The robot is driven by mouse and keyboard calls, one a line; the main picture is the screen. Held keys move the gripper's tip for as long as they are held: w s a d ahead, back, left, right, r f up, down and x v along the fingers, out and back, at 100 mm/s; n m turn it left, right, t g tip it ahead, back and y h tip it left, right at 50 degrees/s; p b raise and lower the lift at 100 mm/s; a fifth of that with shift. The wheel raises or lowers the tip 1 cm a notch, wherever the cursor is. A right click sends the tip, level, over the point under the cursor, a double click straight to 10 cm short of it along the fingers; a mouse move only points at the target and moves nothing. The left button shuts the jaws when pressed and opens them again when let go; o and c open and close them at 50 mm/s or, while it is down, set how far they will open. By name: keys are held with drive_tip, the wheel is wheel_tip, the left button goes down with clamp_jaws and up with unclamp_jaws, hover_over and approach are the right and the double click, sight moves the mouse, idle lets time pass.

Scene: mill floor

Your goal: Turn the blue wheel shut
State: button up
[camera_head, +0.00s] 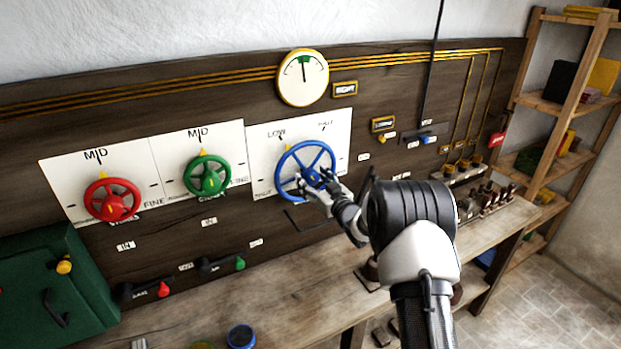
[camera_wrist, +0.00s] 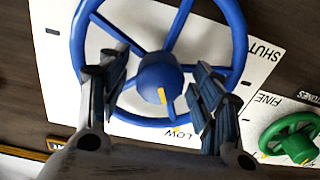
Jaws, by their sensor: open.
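The blue wheel (camera_head: 284,165) is a large spoked handwheel on a white plate (camera_head: 340,125) on the dark wooden panel. In the head view the plate reads LOW at upper left, with more lettering at upper right and lower left that is hard to read. A yellow mark on the rim lies near LOW. My gripper (camera_head: 312,184) is open at the wheel's lower right. In the wrist view my gripper (camera_wrist: 163,92) has one finger on each side of the blue hub (camera_wrist: 160,75), over the spokes and rim. I cannot tell whether the fingers touch the wheel.
A red wheel (camera_head: 112,207) and a green wheel (camera_head: 208,184) sit left of the blue one on white plates. A round gauge (camera_head: 303,77) hangs above. The workbench (camera_head: 285,295) runs below. A green box (camera_head: 50,300) stands at lower left, shelves (camera_head: 575,120) at right.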

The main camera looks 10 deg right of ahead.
drive_tip(key=shift+x, duration=0.9)
drive_tip(key=shift+c, duration=0.5)
drive_tip(key=c, duration=1)
